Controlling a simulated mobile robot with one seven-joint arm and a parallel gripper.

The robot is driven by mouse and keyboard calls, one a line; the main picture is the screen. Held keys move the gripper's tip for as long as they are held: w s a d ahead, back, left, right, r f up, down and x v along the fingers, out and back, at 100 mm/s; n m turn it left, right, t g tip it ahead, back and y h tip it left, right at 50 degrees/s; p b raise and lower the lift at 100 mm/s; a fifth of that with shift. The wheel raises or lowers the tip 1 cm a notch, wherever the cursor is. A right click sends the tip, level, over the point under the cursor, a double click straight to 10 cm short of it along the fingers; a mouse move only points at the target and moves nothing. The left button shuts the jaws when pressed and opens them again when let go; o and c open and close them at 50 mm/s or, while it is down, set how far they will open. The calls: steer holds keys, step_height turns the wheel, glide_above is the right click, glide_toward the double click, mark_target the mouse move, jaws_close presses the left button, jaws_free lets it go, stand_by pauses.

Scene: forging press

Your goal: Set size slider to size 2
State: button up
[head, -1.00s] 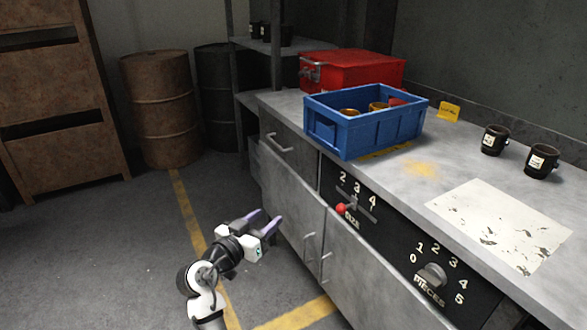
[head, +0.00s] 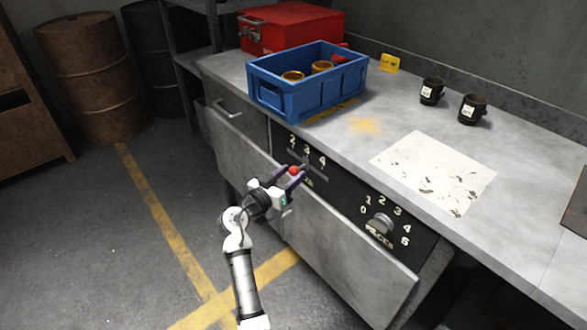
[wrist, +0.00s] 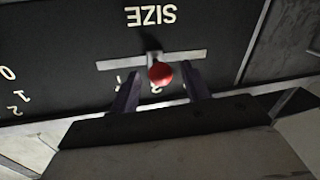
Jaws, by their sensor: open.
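The size slider has a red ball knob (head: 294,170) on the black panel. Its marks 2, 3 and 4 run left to right above the slot. The knob stands around the slot's middle, near the 3. My gripper (head: 291,174) is open, with one purple finger on each side of the knob. In the wrist view the panel is upside down; the red knob (wrist: 160,73) sits between the two fingertips, in front of the pale slot plate (wrist: 112,63). The fingers and knob partly hide the digits there. I cannot tell whether either finger touches the knob.
A pieces dial (head: 380,224) is on the same panel to the right. On the worktop above are a blue crate (head: 300,98) with cups in it, a red box (head: 292,27), two dark mugs (head: 432,91) and a stained sheet (head: 432,172). Floor left of the arm is clear.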

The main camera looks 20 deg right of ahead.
steer(key=shift+x, duration=1)
jaws_close()
